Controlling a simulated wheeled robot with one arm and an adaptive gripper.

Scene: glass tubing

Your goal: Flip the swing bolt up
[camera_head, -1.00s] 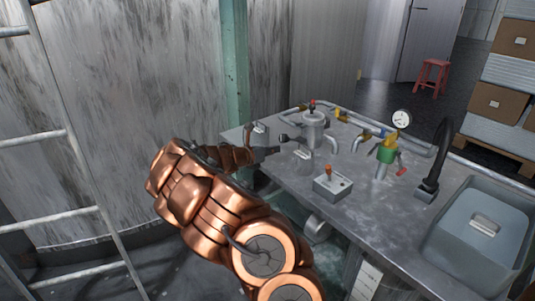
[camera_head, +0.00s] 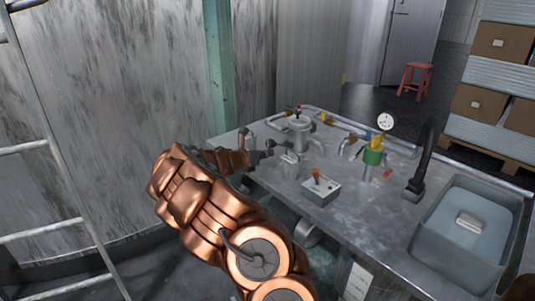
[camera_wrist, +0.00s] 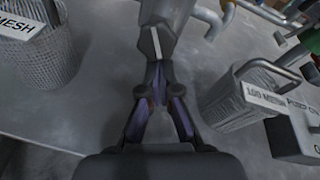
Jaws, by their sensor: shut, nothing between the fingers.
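My gripper (camera_wrist: 154,42) is shut, its two dark fingertips together with only a thin pale seam between them and nothing held. In the head view my gripper (camera_head: 268,144) points right, just left of the grey metal vessel (camera_head: 299,136). In the wrist view a grey metal body (camera_wrist: 170,12), likely the vessel, lies right behind the fingertips. I cannot tell whether they touch it. The swing bolt cannot be made out; it is too small in the head view, and my fingertips cover part of the wrist view.
Mesh baskets stand on both sides of my gripper: one left (camera_wrist: 38,50), one right (camera_wrist: 235,100). A control box with an orange lever (camera_head: 321,190) stands in front. Pipes, a green valve (camera_head: 373,157) and a gauge (camera_head: 386,122) are right, then a sink (camera_head: 425,235).

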